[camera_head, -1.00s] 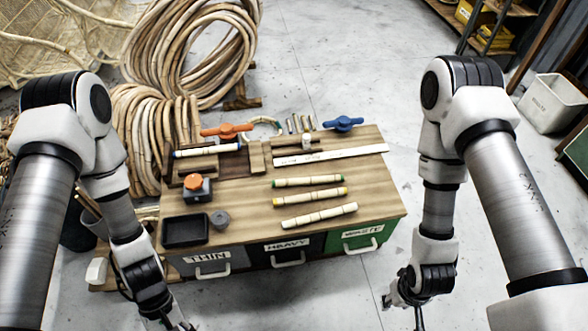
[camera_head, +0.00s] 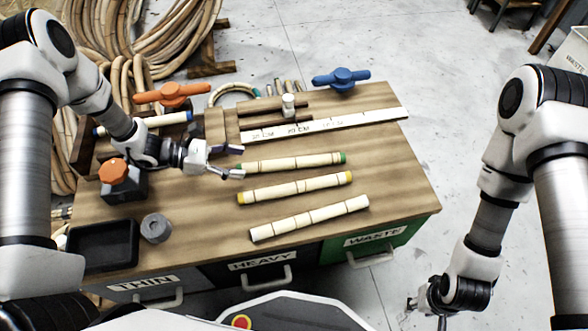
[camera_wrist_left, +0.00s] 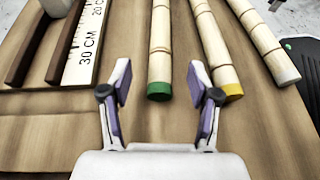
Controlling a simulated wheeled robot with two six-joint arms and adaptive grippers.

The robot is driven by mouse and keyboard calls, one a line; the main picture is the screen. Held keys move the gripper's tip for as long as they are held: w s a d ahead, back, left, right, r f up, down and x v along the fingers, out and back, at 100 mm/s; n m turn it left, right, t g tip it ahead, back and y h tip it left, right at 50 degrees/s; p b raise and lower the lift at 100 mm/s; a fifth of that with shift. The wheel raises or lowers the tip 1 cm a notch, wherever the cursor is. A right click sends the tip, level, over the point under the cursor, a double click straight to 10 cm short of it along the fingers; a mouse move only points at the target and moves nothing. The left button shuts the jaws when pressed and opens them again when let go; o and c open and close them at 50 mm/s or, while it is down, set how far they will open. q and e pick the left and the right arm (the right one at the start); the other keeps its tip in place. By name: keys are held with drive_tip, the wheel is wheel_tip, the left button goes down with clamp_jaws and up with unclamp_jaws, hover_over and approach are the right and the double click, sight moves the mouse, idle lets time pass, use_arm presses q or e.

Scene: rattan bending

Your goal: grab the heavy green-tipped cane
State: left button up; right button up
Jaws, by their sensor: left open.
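The green-tipped cane (camera_head: 295,162) lies on the workbench, the farthest of three pale canes. My left gripper (camera_head: 238,162) is open at the cane's left end, low over the bench. In the left wrist view, the cane's green end (camera_wrist_left: 159,91) lies ahead between the two spread fingers (camera_wrist_left: 160,88), and nothing is gripped. The yellow-tipped cane (camera_head: 295,188) lies nearer; its yellow end (camera_wrist_left: 233,91) is close beside the right finger in the wrist view. My right gripper (camera_head: 425,302) hangs low at the lower right, off the bench; its jaws are unclear.
A plain-ended cane (camera_head: 308,218) lies nearest the front. A white ruler (camera_head: 325,124) lies behind the canes. An orange-knobbed device (camera_head: 122,182), a grey cylinder (camera_head: 156,228) and a black tray (camera_head: 104,244) stand left. Drawers read THIN, HEAVY and WASTE (camera_head: 375,240).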

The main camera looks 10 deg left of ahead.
sight(254, 164)
use_arm(q)
drive_tip(key=b+x, duration=0.2)
drive_tip(key=x, duration=0.4)
drive_tip(key=shift+d+f+b, duration=0.3)
drive_tip(key=shift+f+b, duration=0.05)
drive_tip(key=shift+w+d, duration=0.15)
drive_tip(key=shift+d, duration=0.05)
drive_tip(key=shift+r, duration=0.1)
clamp_jaws()
